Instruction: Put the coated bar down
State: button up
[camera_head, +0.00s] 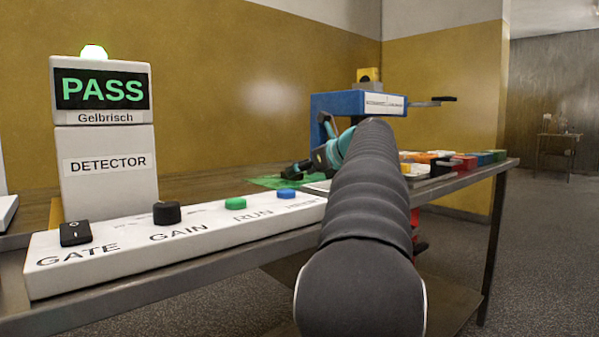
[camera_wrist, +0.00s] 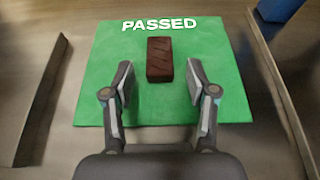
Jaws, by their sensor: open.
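The coated bar (camera_wrist: 159,59) is a dark brown block with ridges on top. It lies on the green mat (camera_wrist: 212,48) marked PASSED, near the mat's middle in the wrist view. My gripper (camera_wrist: 158,78) is open, with one finger on each side of the bar's near end and a gap to it on both sides. The green mat also shows in the head view (camera_head: 268,182), partly behind the control panel. My gripper in the head view (camera_head: 300,170) is small and dark, and the bar cannot be made out there.
A detector (camera_head: 108,190) showing PASS with a green lamp stands at left. A white control panel (camera_head: 190,238) runs along the front edge. A blue machine (camera_head: 335,103) stands behind my arm. Coloured bins (camera_head: 465,161) are at right. Metal rails (camera_wrist: 40,105) flank the mat.

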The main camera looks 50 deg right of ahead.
jog(key=p+v, duration=0.1)
jog(key=v, duration=0.9)
jog(key=shift+s+r, duration=0.1)
